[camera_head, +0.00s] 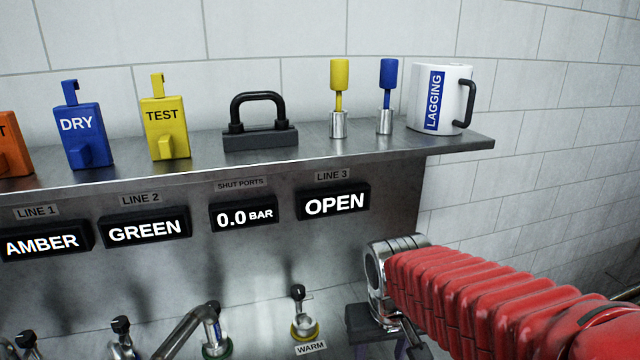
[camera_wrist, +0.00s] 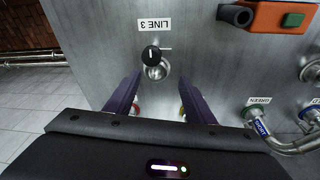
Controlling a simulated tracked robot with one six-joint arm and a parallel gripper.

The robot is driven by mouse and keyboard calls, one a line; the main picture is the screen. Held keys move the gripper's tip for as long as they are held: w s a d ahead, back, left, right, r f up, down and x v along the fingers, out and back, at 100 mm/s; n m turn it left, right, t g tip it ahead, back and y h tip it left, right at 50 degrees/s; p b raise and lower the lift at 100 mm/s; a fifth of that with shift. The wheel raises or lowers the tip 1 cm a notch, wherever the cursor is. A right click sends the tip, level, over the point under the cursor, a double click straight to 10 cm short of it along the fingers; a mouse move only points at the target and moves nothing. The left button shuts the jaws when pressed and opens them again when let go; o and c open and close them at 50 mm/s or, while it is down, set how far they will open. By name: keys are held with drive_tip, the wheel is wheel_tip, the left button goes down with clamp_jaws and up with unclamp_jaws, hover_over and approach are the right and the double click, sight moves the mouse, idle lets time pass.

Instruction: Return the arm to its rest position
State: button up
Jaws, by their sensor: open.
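My red-sleeved arm reaches in from the right in the camera_head view, in front of the panel's right end. My gripper (camera_head: 402,350) hangs at the bottom edge there, with its purple fingers partly cut off. In the wrist view my gripper (camera_wrist: 162,82) is open, its two purple fingers apart with nothing held between them. A black-knobbed valve (camera_wrist: 152,56) under the LINE 3 label (camera_wrist: 154,25) lies just beyond the fingertips, apart from them. That view appears upside down.
The steel shelf (camera_head: 330,150) holds blue DRY (camera_head: 83,137) and yellow TEST (camera_head: 165,130) blocks, a black-handled block (camera_head: 260,138) and a LAGGING mug (camera_head: 436,98). Pipes and valves, including the WARM valve (camera_head: 303,322), stand left of my gripper. An orange block (camera_wrist: 268,17) is on the panel.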

drive_tip(key=s+d+r+t, duration=0.1)
drive_tip(key=s+d+r, duration=0.1)
drive_tip(key=s, duration=0.3)
drive_tip(key=s+d+r+m+t, duration=0.1)
drive_tip(key=s+d+r+t, duration=0.1)
drive_tip(key=s+d+r, duration=0.1)
drive_tip(key=shift+s+r, duration=0.3)
drive_tip(key=shift+s, duration=0.6)
